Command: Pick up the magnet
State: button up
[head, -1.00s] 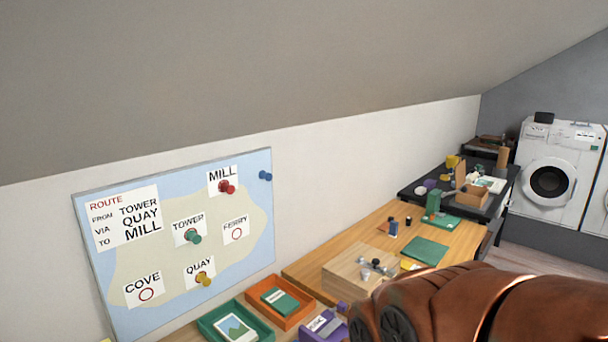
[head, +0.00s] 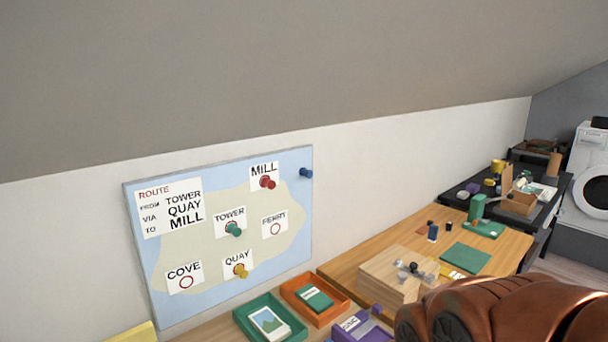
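A map board (head: 300,185) leans against the wall at left centre, and several peg-like magnets stand on it. A green magnet (head: 234,230) is at TOWER and a yellow magnet (head: 240,271) is at QUAY. A blue magnet (head: 306,173) sits near the upper right corner. FERRY and COVE show only empty red circles. A copper-coloured part of my arm fills the lower right. My gripper is not visible.
On the desk below stand a green tray (head: 243,322), an orange tray (head: 341,304), a purple box (head: 357,323) and a wooden block (head: 382,273) with grey metal pieces on top. A dark table (head: 453,197) with several items is farther right, near a white washing machine (head: 592,175).

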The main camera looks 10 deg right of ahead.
aim_at(303, 171)
jog(key=z, duration=1.4)
jog(key=i, duration=0.55)
jog(key=u, duration=2.5)
